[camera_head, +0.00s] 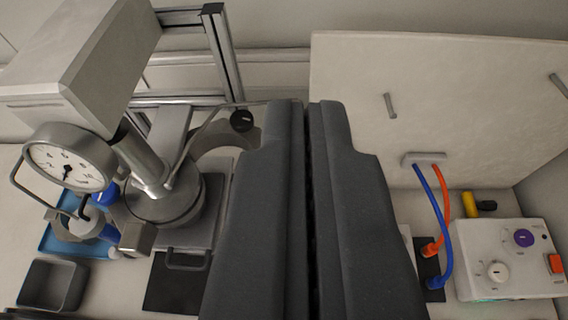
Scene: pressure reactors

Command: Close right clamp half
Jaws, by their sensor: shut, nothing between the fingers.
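The pressure reactor (165,205) is a metal vessel at the left, with a round pressure gauge (69,158) and pipes on its head. A grey curved piece (222,137), which looks like the right clamp half, is at the back right of the vessel. It seems to stand out from the vessel's rim, and its right end meets my gripper's outline, where part may be hidden. My gripper (307,105) fills the middle of the view, its two dark fingers together with only a thin dark gap and nothing held. It is right of the clamp piece; I cannot tell whether they touch.
A metal frame (222,55) and a grey box (85,60) stand behind the reactor. A dark tray (55,285) and blue tray (62,240) are at left. A pale panel (450,110) and a control box (510,258) with blue and orange hoses nearby are at right.

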